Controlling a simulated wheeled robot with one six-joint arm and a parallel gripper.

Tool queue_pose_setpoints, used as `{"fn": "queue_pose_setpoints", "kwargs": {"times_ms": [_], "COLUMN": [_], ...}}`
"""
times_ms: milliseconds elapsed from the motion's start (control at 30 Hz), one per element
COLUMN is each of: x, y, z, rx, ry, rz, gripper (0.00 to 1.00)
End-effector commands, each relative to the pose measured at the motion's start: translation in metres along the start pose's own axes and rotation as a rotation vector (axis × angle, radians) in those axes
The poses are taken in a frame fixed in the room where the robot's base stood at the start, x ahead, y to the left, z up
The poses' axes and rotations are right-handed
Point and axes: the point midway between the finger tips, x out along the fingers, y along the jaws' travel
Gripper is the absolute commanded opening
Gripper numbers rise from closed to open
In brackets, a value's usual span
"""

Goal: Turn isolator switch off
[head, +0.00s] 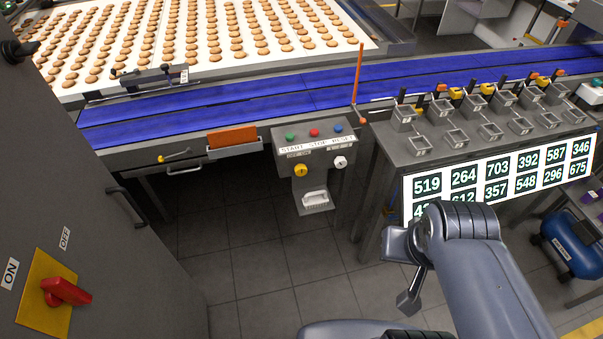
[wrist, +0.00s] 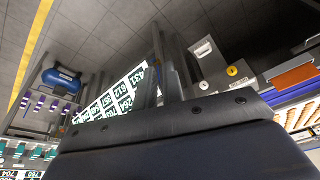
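The isolator switch (head: 66,291) is a red rotary handle on a yellow plate (head: 38,313), mounted on the dark grey cabinet at the left of the head view. An ON label (head: 10,273) is at the plate's left and an OFF label (head: 65,238) above its upper right. The handle lies roughly sideways across the plate. My gripper (head: 408,302) hangs at the lower middle right of the head view, far right of the switch and apart from it. Its finger opening does not show clearly. The switch does not show in the wrist view.
The cabinet's bar handle (head: 127,207) sticks out right of the switch. A control box (head: 310,150) with buttons and knobs hangs under the blue conveyor (head: 225,110). A table with number displays (head: 497,180) stands near my arm. Tiled floor (head: 255,265) lies open between cabinet and arm.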

Motion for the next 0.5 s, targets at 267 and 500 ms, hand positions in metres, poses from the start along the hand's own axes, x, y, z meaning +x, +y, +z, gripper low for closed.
{"fn": "queue_pose_setpoints", "kwargs": {"times_ms": [267,500], "x": [0.078,0.154], "y": [-0.021,-0.057], "z": [-0.046,-0.102], "rx": [-0.068,-0.142], "ry": [0.184,0.426], "rz": [-0.045,-0.109], "gripper": [0.32,0.52]}}
